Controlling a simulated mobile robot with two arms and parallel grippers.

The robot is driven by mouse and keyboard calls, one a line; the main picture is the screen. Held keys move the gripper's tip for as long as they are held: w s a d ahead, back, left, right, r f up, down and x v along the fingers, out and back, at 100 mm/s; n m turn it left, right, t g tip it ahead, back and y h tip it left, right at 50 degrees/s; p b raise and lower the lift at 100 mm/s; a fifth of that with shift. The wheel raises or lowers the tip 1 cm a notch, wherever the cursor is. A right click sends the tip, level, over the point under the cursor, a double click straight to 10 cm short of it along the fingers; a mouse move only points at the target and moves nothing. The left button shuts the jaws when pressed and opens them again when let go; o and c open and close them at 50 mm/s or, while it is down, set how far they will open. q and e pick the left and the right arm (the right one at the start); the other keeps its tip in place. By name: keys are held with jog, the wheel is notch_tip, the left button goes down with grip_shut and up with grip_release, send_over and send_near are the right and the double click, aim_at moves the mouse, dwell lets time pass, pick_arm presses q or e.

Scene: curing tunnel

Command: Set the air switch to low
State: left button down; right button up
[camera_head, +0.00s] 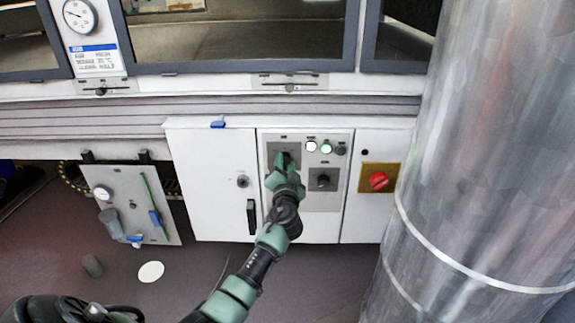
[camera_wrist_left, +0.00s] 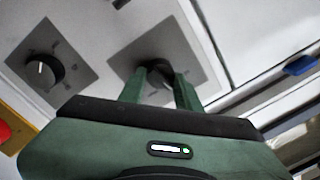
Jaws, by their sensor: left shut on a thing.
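On the white cabinet's control panel (camera_head: 312,198) are two dark rotary knobs on grey plates. My left gripper (camera_head: 284,165) is at the left knob and hides most of it in the head view. In the left wrist view the two green fingers of my left gripper (camera_wrist_left: 160,82) are shut on this dark knob (camera_wrist_left: 156,68), one on each side. The other knob (camera_head: 323,180) is free, to the right and a little lower; it shows in the left wrist view (camera_wrist_left: 43,69) with a white pointer mark. The labels are too small to read, so I cannot tell which is the air switch.
White, green and dark round buttons (camera_head: 326,147) sit above the right knob. A red button (camera_head: 378,180) on a yellow plate is further right. A large metal cylinder (camera_head: 470,170) fills the right side.

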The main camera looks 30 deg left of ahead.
pick_arm(q)
jog(key=m, duration=0.2)
jog(key=shift+a+r+m, duration=0.15)
jog(key=shift+a+m, duration=0.05)
jog(key=shift+m, duration=0.2)
pick_arm(e)
jog(key=shift+w+a, duration=0.15)
jog(key=shift+w, duration=0.25)
jog(key=shift+w+a, duration=0.1)
jog(key=shift+a, duration=0.05)
pick_arm(q)
jog(key=c, duration=1)
grip_release()
jog(key=shift+a, duration=0.1)
jog(key=shift+s, duration=0.1)
pick_arm(e)
jog(key=shift+a+r, duration=0.1)
jog(key=shift+a, duration=0.05)
pick_arm(q)
jog(key=v, duration=0.8)
jog(key=shift+p, duration=0.4)
pick_arm(e)
jog(key=shift+s+d+r, duration=0.25)
jog(key=shift+s+d, duration=0.15)
pick_arm(q)
jog(key=shift+a, duration=0.1)
pick_arm(e)
jog(key=shift+a, duration=0.1)
